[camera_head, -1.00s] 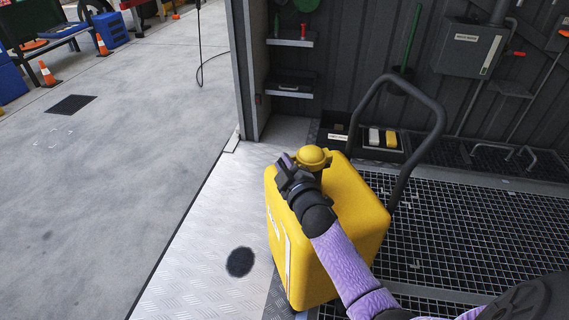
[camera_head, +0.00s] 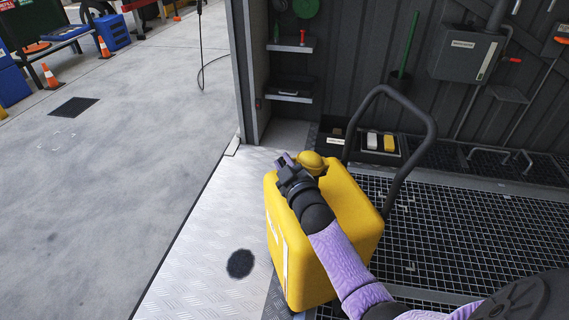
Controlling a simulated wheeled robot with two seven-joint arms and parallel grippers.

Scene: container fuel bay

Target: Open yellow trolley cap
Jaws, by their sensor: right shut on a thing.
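The yellow trolley (camera_head: 345,215) is a boxy tank with a dark looped handle (camera_head: 428,120), standing at the edge of the grated floor. Its round yellow cap (camera_head: 308,161) sits on top, near the upper left corner. My right gripper (camera_head: 291,162) comes over the trolley's top from the lower right and is shut on the cap. The gripper and wrist hide part of the cap and of the trolley's top. The cap still appears to sit at the trolley's top; whether it has turned or loosened I cannot tell. My left gripper is not in view.
A dark wall with small shelves (camera_head: 290,97) and a grey box (camera_head: 465,55) stands behind. A low tray (camera_head: 376,155) with a white and a yellow item lies behind the trolley. A dark round patch (camera_head: 240,263) marks the metal plate. Open concrete floor (camera_head: 110,190) lies left.

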